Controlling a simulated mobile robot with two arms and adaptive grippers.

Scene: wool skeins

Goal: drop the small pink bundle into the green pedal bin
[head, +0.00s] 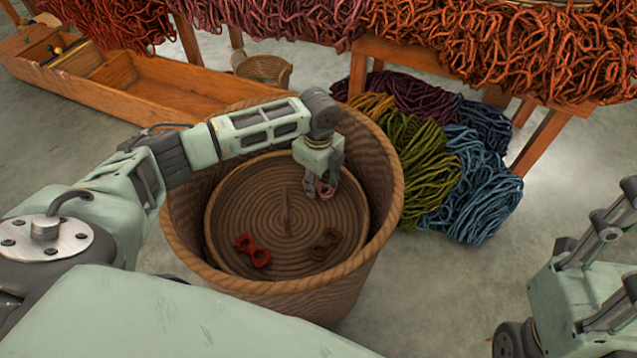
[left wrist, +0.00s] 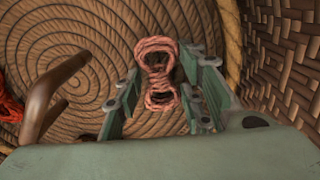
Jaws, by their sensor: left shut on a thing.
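The small pink bundle (head: 325,191), a tied loop of cord, is between the fingers of my left gripper (head: 322,184). It also shows in the left wrist view (left wrist: 157,72), pinched at its middle by the fingers. My left gripper is shut on it and hangs inside the big woven basket (head: 398,205), over the coiled round surface within. A red bundle (head: 253,251) and a dark brown bundle (head: 325,244) lie on that surface. No green pedal bin shows in either view. Part of my right arm shows at the right edge; its finger state is unclear.
Olive, blue and purple skeins (head: 412,155) lie on the floor right of the basket, below a wooden table (head: 543,140) heaped with orange and pink wool. A long wooden box (head: 165,98) and a small basket (head: 263,67) stand behind. Bare floor lies at the right.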

